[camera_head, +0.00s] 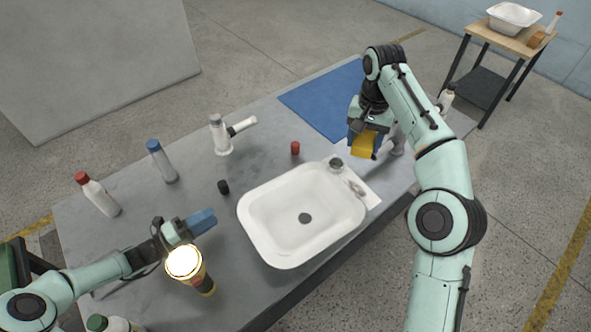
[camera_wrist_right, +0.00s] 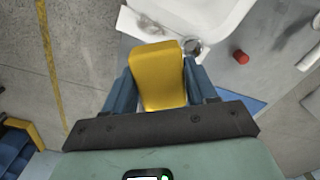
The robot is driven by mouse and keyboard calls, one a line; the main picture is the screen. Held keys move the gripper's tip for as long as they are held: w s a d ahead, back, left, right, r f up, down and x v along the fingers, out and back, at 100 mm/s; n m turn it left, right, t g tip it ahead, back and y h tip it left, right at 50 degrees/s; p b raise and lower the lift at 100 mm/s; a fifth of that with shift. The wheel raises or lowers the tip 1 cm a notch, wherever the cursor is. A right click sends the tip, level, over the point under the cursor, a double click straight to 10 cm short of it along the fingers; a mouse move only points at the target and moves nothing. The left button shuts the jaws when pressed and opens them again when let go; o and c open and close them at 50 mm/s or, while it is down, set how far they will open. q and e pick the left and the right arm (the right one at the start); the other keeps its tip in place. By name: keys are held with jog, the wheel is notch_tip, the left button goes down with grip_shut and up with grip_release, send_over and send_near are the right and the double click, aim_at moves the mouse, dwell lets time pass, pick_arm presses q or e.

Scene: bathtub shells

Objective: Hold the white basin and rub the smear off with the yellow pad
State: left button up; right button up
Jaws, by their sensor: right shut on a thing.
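The white basin (camera_head: 258,238) lies on the grey table with its dark drain hole showing. A white ledge with a small tap-like fitting (camera_head: 356,188) adjoins its right side; a grey mark (camera_wrist_right: 152,26) shows there in the right wrist view, but I cannot tell if it is the smear or the fitting. My right gripper (camera_head: 364,140) is shut on the yellow pad (camera_head: 362,146), right of and behind the basin. The pad (camera_wrist_right: 158,75) sits between both blue fingers in the right wrist view. My left gripper (camera_head: 202,221) is left of the basin, apart from it; its finger gap is unclear.
A lit yellow-and-black lamp (camera_head: 205,285) stands beside my left gripper. A white tap (camera_head: 221,135), blue-capped bottle (camera_head: 163,163), red-capped bottle (camera_head: 97,195), red cap (camera_head: 295,148) and black cap (camera_head: 223,187) stand around. A blue mat (camera_head: 320,100) lies behind. A side table (camera_head: 490,37) stands far right.

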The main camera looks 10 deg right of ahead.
aim_at(241, 199)
pick_arm(q)
jog(key=x, duration=1.1)
jog(key=shift+w+d, duration=0.1)
jog(key=shift+d, duration=0.15)
jog(key=shift+c, duration=0.3)
grip_shut()
jog(key=shift+o, duration=0.9)
grip_release()
grip_shut()
